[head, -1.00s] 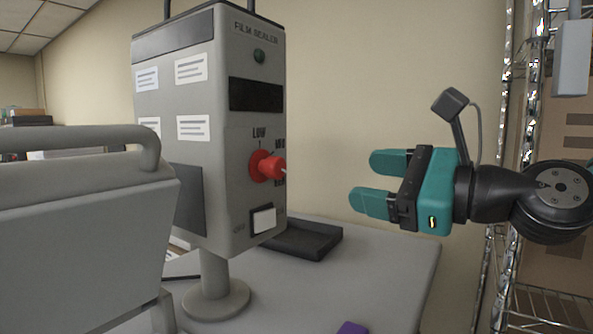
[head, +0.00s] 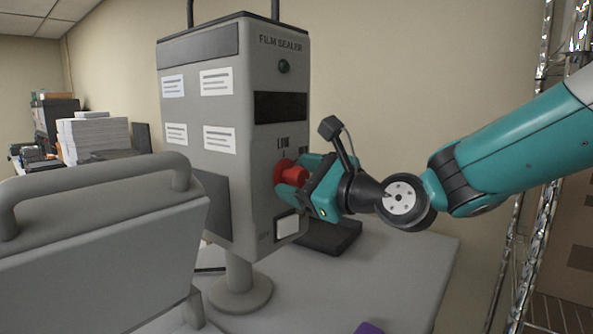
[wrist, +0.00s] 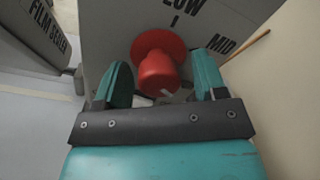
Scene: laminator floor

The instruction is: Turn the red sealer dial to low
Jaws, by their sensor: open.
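The red sealer dial (head: 287,172) sticks out of the front of the grey film sealer (head: 225,155). In the wrist view the dial (wrist: 157,67) lies between my open fingers, with a gap on either side. A pale mark shows at its near end, but its setting is hard to read. LOW is printed above it with a tick, and MID is up to the right. My gripper (head: 295,181) is at the dial from the right, its teal fingers partly hiding the knob in the head view.
A white rocker switch (head: 288,226) sits below the dial, and a green button (head: 284,66) near the top. A grey handled machine (head: 100,260) stands at front left. A wire rack (head: 520,240) is at right.

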